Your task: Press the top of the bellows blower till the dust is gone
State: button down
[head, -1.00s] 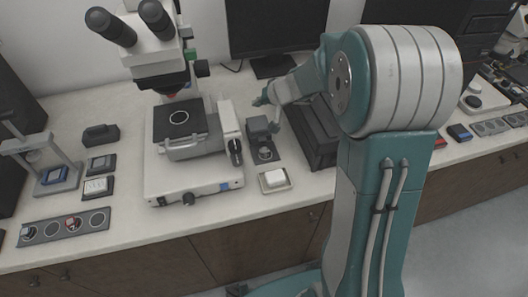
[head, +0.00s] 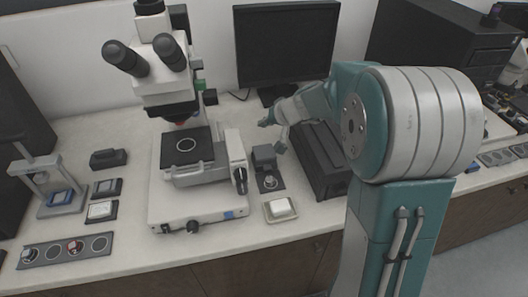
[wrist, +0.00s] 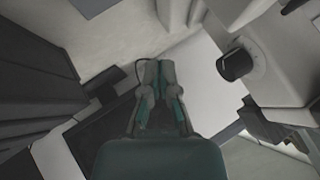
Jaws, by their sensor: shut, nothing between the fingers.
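A small dark grey block, which looks like the bellows blower (head: 264,154), stands on the bench just right of the microscope. A dark pad with a small round pale piece (head: 270,182) lies directly in front of it. Dust is too small to make out. My gripper (head: 273,135) is behind and above the blower's right side in the head view; I cannot tell whether it touches it. The gripper (wrist: 158,75) shows in the middle of the wrist view, shut and empty. I cannot clearly pick out the blower in the wrist view.
The microscope (head: 195,200) stands close on the left, its black knob (head: 240,180) facing the blower. A black ridged case (head: 318,165) stands close on the right. A monitor (head: 285,45) is behind. A white block in a tray (head: 281,208) sits in front.

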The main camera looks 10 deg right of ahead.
aim_at(262, 151)
jog(key=shift+f, duration=4.15)
jog(key=shift+f, duration=0.15)
jog(key=shift+f, duration=0.2)
jog(key=shift+f, duration=0.85)
jog(key=shift+r, duration=1.3)
jog(key=shift+r, duration=2.5)
jog(key=shift+s, duration=0.1)
